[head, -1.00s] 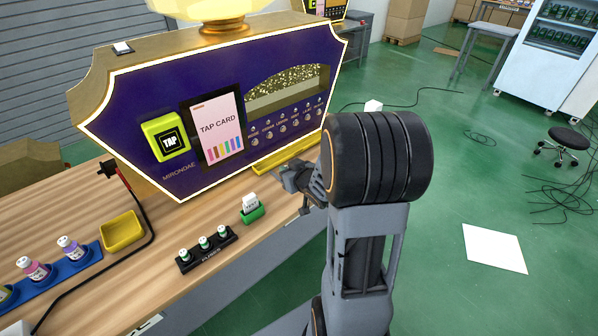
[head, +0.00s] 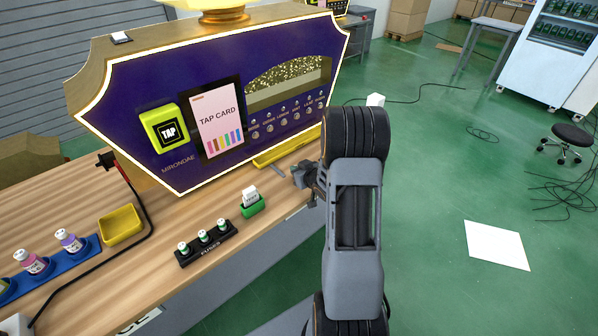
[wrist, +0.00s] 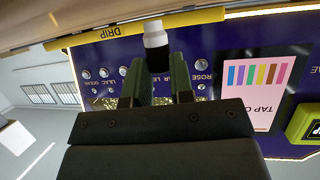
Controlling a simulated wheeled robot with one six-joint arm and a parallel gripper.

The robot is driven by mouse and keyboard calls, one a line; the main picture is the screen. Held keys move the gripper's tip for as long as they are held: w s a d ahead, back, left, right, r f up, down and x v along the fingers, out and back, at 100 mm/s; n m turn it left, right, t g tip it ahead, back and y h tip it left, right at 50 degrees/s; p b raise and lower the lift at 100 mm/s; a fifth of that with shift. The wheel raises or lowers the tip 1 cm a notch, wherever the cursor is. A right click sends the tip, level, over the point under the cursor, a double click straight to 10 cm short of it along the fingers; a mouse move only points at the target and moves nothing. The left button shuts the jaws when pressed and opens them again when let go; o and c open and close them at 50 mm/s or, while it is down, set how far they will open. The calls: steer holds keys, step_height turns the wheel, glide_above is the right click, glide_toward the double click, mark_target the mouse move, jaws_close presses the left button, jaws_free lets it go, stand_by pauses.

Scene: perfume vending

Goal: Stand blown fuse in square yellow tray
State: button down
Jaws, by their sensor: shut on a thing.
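My gripper (wrist: 158,80) is shut on a small cylinder with a white end and a dark body, which I take for the blown fuse (wrist: 155,40). The fuse sticks out beyond the fingertips, near the yellow DRIP strip in the wrist view. In the head view my gripper (head: 303,176) is partly hidden by my arm, at the machine's lower right; the fuse cannot be made out there. The square yellow tray (head: 121,225) sits on the wooden counter at the left, well away from my gripper, and looks empty.
A black fuse rack (head: 207,246) with three white-topped fuses stands right of the tray. A blue rack (head: 60,262) of bottles and a black cable flank the tray. The purple machine (head: 130,85) rises behind.

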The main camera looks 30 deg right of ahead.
steer(key=shift+f, duration=0.3)
steer(key=shift+f, duration=0.15)
steer(key=c, duration=1)
jaws_free()
